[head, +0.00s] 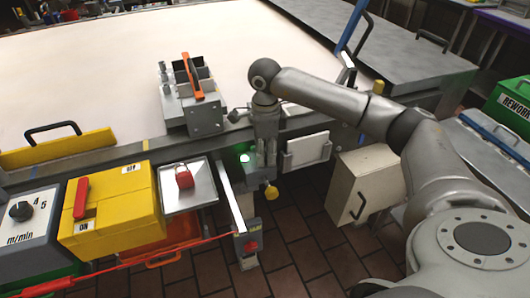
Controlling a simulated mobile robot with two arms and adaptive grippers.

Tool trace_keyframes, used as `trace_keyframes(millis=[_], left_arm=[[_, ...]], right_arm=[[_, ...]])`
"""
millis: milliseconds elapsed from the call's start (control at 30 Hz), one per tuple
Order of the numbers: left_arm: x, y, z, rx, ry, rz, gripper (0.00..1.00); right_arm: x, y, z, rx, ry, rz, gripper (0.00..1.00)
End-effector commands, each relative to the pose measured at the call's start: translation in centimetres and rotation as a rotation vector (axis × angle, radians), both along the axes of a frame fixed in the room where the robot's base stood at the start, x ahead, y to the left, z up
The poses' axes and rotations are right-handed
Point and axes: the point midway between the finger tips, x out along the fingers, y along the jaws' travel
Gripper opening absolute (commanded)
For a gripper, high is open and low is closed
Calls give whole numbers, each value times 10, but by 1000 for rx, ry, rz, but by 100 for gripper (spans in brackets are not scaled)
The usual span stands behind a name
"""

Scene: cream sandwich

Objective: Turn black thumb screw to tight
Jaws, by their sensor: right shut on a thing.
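My right gripper (265,157) points down at the near edge of the big white belt, beside a lit green lamp (244,157). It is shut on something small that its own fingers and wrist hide. I cannot make out a black thumb screw between the fingers. A small dark part (236,115) shows on the rail just left of my right wrist; I cannot tell what it is. My left gripper is not in view.
A grey block with an orange handle (191,76) stands on the belt edge left of my wrist. A yellow knob (271,192) sits below my gripper. A metal tray with a red padlock (184,177) and a yellow switch box (110,212) are at left. A cream cabinet (362,185) stands at right.

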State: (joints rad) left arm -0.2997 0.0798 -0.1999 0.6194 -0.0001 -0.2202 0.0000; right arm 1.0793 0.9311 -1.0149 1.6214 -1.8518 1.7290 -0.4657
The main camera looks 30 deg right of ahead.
Motion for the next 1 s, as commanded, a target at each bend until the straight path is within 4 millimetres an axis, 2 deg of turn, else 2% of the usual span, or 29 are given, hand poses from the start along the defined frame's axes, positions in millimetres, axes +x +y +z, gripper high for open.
trace_keyframes(millis=[400,1000], left_arm=[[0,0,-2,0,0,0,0],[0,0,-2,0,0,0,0]], right_arm=[[0,-1,1,-2,-3,-259,7],[0,-1,1,-2,-3,-326,7]])
